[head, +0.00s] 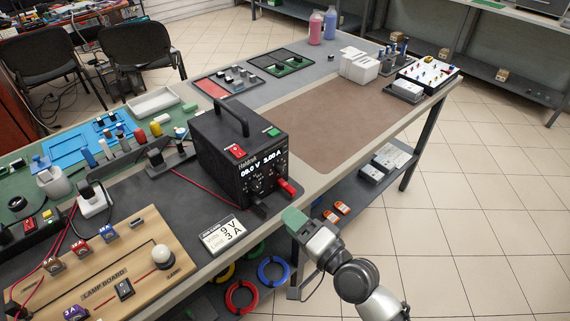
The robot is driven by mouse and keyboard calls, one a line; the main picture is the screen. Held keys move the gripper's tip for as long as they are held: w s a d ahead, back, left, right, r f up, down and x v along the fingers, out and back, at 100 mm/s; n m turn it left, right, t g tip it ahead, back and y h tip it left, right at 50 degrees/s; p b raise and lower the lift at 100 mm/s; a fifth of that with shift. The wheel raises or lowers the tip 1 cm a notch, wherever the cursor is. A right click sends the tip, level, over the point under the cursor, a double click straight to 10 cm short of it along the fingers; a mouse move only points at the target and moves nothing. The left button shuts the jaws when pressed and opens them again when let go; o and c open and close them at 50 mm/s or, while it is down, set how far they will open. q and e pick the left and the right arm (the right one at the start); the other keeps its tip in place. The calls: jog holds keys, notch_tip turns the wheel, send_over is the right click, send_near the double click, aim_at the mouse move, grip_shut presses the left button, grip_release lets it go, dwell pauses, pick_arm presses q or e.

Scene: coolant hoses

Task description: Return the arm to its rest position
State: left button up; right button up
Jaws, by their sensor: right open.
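My right gripper (293,219) comes in from the bottom right on my grey and white arm (355,278). It is over the front edge of the workbench (383,137), just right of a small card reading 9 V 3 A and in front of the black power supply. Its green-tipped end points up and left. The gap between the fingers is hard to see from here, and no object shows in it. My left gripper is not in view.
The black power supply (238,160) stands close behind the gripper, red plug at its front. The card (223,235) and lamp board (105,270) lie left. The brown mat (330,115) is bare; open floor lies right.

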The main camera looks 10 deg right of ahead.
jog(key=s+d+f+n+g+h, duration=0.1)
jog(key=s+d+f+g+h, duration=0.15)
jog(key=f, duration=0.75)
jog(key=s+d+f+n+g+h+p, duration=0.1)
jog(key=d+f+h, duration=0.15)
jog(key=f, duration=0.75)
jog(key=s+d+f+n+g+h, duration=0.2)
jog(key=d+f, duration=0.2)
jog(key=f, duration=0.5)
jog(key=s+d+f+n+g+h, duration=0.1)
jog(key=s+d+f+n+g, duration=0.1)
jog(key=s+f, duration=0.4)
jog(key=s+d+f+n+g+h+p, duration=0.1)
jog(key=s+f, duration=0.5)
jog(key=s, duration=0.9)
jog(key=s+d+f+n+g+h, duration=0.2)
jog(key=s+d+f+g, duration=0.3)
jog(key=s, duration=0.5)
notch_tip(320, 180, down, 2)
jog(key=shift+s+f+n+p, duration=0.1)
jog(key=shift+s+n+p, duration=0.25)
jog(key=shift+n, duration=0.15)
